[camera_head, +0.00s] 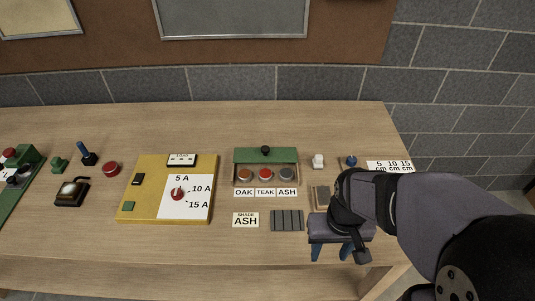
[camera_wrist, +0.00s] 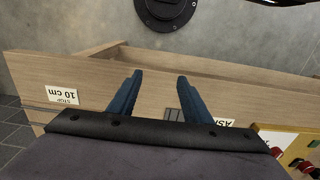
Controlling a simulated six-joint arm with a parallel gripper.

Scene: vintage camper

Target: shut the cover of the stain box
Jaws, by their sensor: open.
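The stain box (camera_head: 239,174) stands near the middle of the table. Its green cover (camera_head: 285,155) with a dark knob (camera_head: 265,151) is raised at the back, so the box is open. Three round stain tins show inside, with OAK, TEAK and ASH labels (camera_head: 265,192) along the front. My gripper (camera_head: 331,251) is at the table's front edge, right of and in front of the box, apart from it. Its two blue fingers are spread with nothing between them, as the wrist view also shows (camera_wrist: 155,92). The stain box is not visible in the wrist view.
A yellow panel (camera_head: 127,208) with a dial is left. A white item (camera_head: 318,161) and a blue-knobbed item (camera_head: 351,161) stand right. Table behind the box is clear.

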